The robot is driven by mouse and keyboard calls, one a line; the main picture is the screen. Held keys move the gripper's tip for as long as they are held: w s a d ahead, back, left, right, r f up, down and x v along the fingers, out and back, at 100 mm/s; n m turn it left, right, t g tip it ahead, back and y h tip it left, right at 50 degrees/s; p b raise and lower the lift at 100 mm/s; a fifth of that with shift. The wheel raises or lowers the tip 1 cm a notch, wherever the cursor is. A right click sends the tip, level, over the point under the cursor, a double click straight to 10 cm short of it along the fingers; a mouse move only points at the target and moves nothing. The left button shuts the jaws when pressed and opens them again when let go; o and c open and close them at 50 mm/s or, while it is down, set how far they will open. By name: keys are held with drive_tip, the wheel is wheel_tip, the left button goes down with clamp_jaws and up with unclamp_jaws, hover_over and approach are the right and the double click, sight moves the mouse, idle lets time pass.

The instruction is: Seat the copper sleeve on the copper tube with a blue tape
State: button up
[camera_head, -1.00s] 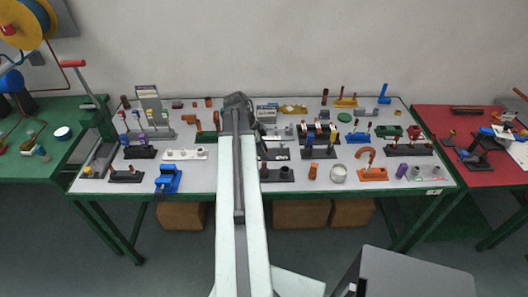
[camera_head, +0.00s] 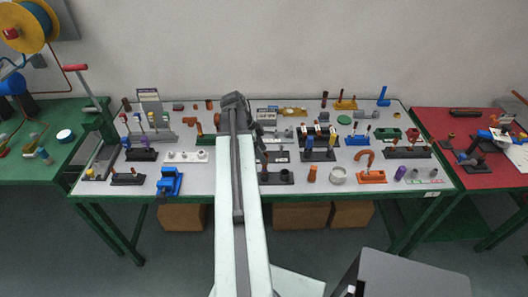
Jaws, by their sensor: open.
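My gripper (camera_head: 259,130) is small and dark at the far end of my arm, over the middle of the table, and partly hidden by the arm. It is open, and I see nothing held in it. A short copper-coloured cylinder (camera_head: 312,173), possibly the copper sleeve, stands upright near the front edge, to the right of and nearer than my gripper. A dark stand (camera_head: 318,155) right of my gripper carries upright posts with blue and orange-brown colouring. I cannot tell for sure which post is the copper tube with a blue tape.
The grey table (camera_head: 215,182) is crowded with small fixtures. A white round pot (camera_head: 338,176) and an orange hook-shaped fixture (camera_head: 371,175) stand front right. A blue vise (camera_head: 169,181) stands front left. A red-handled press (camera_head: 97,110) stands at the left edge.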

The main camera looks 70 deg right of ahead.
drive_tip(key=p+v, duration=0.3)
drive_tip(key=v, duration=0.2)
drive_tip(key=shift+r, duration=0.1)
idle(0.4)
drive_tip(key=w+a+f+n+t+h, duration=0.15)
drive_tip(key=w+a+n, duration=0.65)
drive_tip(key=w+a, duration=1.65)
drive_tip(key=w+a+n+t+y, duration=0.1)
drive_tip(key=w+a+n, duration=0.1)
drive_tip(key=a+n, duration=0.6)
drive_tip(key=w+a+f+n+y+b, duration=0.1)
drive_tip(key=w+a+n, duration=0.2)
drive_tip(key=a+n, duration=0.5)
drive_tip(key=w+a+f+n+t+y, duration=0.1)
drive_tip(key=a+n, duration=0.6)
drive_tip(key=a, duration=0.8)
drive_tip(key=shift+w+a+n+t, duration=0.15)
drive_tip(key=shift+w+n+t, duration=0.25)
drive_tip(key=shift+w, duration=0.4)
